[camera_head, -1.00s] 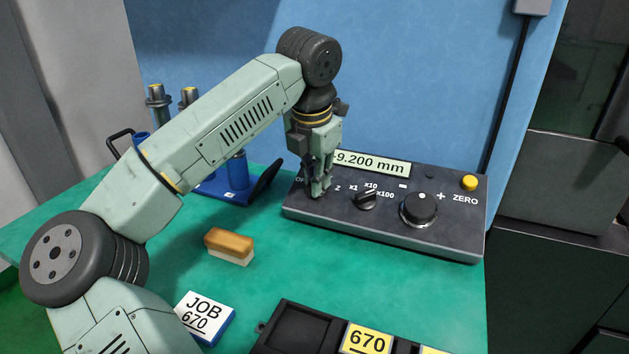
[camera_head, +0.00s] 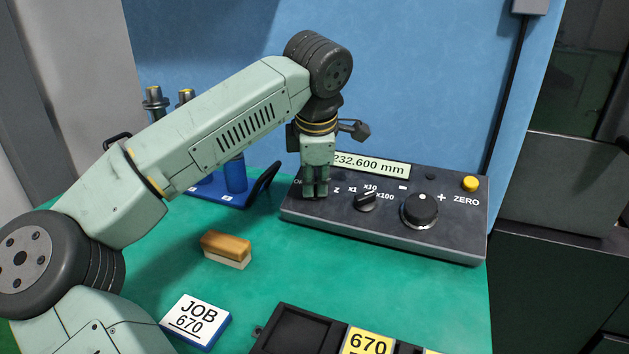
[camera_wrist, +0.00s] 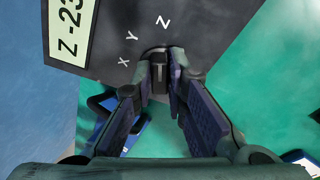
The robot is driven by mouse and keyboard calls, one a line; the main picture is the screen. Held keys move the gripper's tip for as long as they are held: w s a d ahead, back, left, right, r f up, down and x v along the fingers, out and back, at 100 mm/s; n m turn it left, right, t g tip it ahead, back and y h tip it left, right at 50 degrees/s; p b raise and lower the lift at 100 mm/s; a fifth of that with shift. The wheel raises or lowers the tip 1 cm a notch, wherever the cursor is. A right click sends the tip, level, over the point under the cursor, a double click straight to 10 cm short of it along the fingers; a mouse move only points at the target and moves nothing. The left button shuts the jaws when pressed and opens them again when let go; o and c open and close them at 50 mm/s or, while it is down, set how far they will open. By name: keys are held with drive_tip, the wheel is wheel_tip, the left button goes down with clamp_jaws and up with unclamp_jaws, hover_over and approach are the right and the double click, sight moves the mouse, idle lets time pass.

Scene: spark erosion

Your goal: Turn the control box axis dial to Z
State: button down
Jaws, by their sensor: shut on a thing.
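The control box (camera_head: 450,238) stands on the green bench, with its axis dial at the left end. In the head view my gripper (camera_head: 315,190) hides that dial. In the wrist view the dark axis dial (camera_wrist: 159,74) is between my fingertips, and my gripper (camera_wrist: 160,84) is shut on it. The letters X, Y and Z (camera_wrist: 163,22) curve around the dial, and its upper end points roughly to Z. The display (camera_wrist: 72,30) starts with "Z -23" in the wrist view; the head view shows "232.600 mm" on it (camera_head: 372,165), its left part hidden.
The step knob (camera_head: 366,201), large round knob (camera_head: 420,209) and yellow ZERO button (camera_head: 470,184) are right of my gripper. A brush (camera_head: 226,248), JOB 670 block (camera_head: 196,322) and black tray (camera_head: 291,337) lie in front. A blue rack (camera_head: 222,194) stands left.

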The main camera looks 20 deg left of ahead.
drive_tip(key=shift+m, duration=0.3)
drive_tip(key=c, duration=1.6)
unclamp_jaws()
drive_tip(key=v, duration=0.7)
drive_tip(key=shift+r, duration=0.2)
drive_tip(key=shift+s+d, duration=0.1)
